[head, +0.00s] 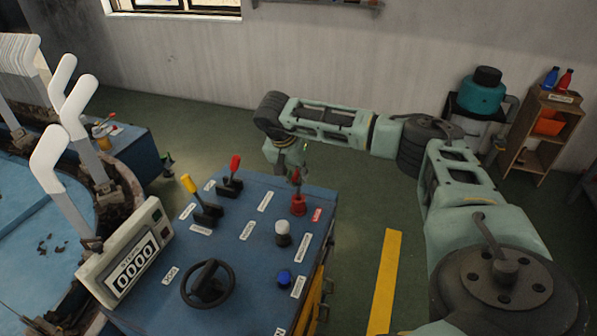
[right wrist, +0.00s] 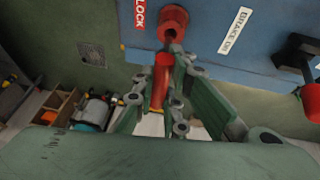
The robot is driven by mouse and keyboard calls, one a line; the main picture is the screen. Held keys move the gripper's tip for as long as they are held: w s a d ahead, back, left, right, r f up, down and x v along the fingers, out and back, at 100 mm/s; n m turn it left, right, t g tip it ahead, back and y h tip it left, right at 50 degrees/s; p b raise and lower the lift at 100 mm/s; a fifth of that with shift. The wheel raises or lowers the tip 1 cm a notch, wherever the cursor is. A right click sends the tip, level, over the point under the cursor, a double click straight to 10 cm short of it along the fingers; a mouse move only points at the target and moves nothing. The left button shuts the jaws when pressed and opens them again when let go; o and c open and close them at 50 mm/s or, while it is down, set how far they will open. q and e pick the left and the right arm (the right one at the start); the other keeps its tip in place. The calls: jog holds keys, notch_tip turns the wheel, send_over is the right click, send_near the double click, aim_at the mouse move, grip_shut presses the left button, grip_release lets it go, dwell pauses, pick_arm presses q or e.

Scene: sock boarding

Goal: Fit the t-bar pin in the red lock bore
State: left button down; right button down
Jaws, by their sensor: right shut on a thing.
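The red lock bore (head: 298,206) is a short red socket on the blue console top, beside a red LOCK label (head: 317,214). In the right wrist view the bore (right wrist: 174,22) is at the top, with its dark opening showing. My right gripper (head: 298,168) is just above the bore. In the right wrist view the right gripper (right wrist: 172,72) is shut on the red t-bar pin (right wrist: 159,88). The pin's upper end there is close to the bore's opening and looks apart from it. Fingers hide part of the pin. My left gripper is not in view.
The blue console (head: 238,260) also carries a yellow lever (head: 188,184), a red lever (head: 235,163), a white knob (head: 282,228), a blue knob (head: 284,277), a black handwheel (head: 208,284) and a counter display (head: 130,262). Green floor lies right of the console.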

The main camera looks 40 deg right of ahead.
aim_at(299, 184)
jog(key=shift+p, duration=0.45)
dwell(1.2)
jog(key=shift+f+b, duration=1.7)
jog(key=shift+f, duration=1.1)
jog(key=c, duration=1.7)
grip_release()
jog(key=v, duration=1.2)
jog(key=shift+r, duration=0.1)
jog(key=shift+d, duration=0.1)
